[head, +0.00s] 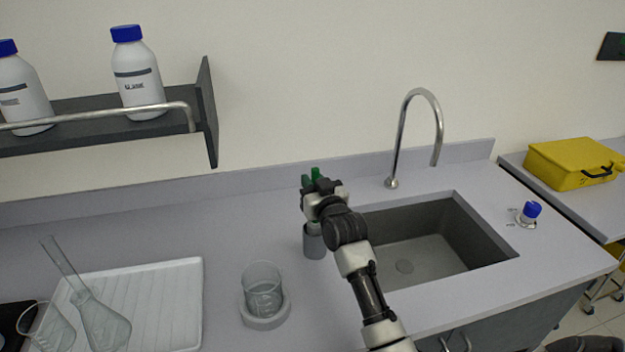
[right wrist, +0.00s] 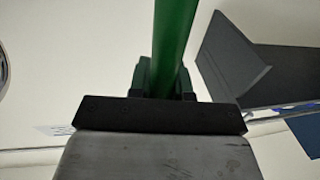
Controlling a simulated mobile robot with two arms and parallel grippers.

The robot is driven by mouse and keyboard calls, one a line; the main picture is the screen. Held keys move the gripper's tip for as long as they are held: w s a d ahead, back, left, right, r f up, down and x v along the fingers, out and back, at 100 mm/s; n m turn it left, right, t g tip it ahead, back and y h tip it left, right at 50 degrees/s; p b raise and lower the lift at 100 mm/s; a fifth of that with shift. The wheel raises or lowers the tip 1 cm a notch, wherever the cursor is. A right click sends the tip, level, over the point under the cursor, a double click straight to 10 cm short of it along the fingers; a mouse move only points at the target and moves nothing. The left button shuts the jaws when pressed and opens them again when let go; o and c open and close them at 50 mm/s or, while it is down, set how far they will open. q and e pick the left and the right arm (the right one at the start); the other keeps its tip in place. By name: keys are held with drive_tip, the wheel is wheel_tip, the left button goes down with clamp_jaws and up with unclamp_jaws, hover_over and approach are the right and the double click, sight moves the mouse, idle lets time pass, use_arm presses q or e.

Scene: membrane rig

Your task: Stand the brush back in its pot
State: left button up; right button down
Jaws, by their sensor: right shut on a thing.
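The brush has a green handle (head: 316,174), whose top sticks up above my right gripper (head: 318,186). That gripper is shut on the handle, and in the right wrist view the green handle (right wrist: 174,45) runs up between the jaws (right wrist: 165,82). The grey pot (head: 314,244) stands on the counter left of the sink, directly below the gripper in the head view. A pale part shows at the pot's mouth; my arm partly covers this spot, so I cannot tell how far the brush is inside. My left gripper is not in view.
A glass beaker (head: 263,288) on a round base stands front-left of the pot. A white drying tray (head: 185,300) with glassware lies further left. The sink (head: 470,222) and tap (head: 400,135) are right. A bottle shelf (head: 207,110) hangs upper left.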

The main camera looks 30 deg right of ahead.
drive_tip(key=shift+f, duration=0.1)
drive_tip(key=c, duration=1)
unclamp_jaws()
drive_tip(key=shift+o, duration=0.2)
drive_tip(key=shift+s, duration=0.1)
drive_tip(key=s+a+b, duration=0.1)
drive_tip(key=s+b, duration=0.1)
drive_tip(key=s, duration=0.8)
drive_tip(key=shift+s+a+f, duration=0.15)
drive_tip(key=shift+s+f, duration=0.1)
drive_tip(key=shift+f, duration=0.1)
